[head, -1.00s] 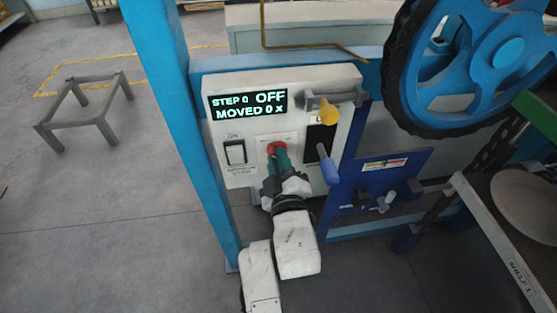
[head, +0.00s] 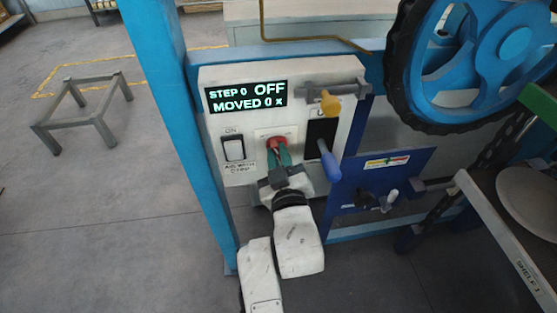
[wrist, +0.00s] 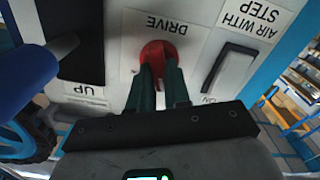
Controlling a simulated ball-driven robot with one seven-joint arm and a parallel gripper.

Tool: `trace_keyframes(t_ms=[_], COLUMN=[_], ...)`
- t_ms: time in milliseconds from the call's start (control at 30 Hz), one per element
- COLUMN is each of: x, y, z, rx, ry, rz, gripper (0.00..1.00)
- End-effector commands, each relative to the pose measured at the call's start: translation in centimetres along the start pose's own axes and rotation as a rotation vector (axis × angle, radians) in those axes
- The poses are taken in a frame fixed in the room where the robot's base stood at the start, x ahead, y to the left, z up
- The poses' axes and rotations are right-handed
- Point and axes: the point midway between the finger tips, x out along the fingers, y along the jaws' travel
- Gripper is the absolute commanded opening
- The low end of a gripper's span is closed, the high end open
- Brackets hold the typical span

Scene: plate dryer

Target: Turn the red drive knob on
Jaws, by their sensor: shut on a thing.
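The red drive knob (head: 276,145) is on the white control panel (head: 220,125), below the display (head: 247,97), which reads STEP 0 OFF, MOVED 0 x. My gripper (head: 279,156) reaches up to it from below, with green fingers shut on the knob. In the wrist view the red knob (wrist: 158,52) sits between the tips of my gripper (wrist: 160,68), under the label DRIVE. The fingers cover part of the knob.
A white rocker switch (head: 234,148) marked ON is left of the knob. A blue post (head: 165,90) stands left, and a big blue wheel (head: 470,60) at upper right.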

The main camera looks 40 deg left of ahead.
Motion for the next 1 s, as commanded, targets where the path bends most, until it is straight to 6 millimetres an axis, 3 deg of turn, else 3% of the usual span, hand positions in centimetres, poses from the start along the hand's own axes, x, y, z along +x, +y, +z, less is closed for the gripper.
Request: trace_keyframes(t_ms=[1000], x=[-0.01], y=[0.24], z=[0.45], rx=[0.946], ry=[-0.003], rz=[-0.001], gripper=[0.00])
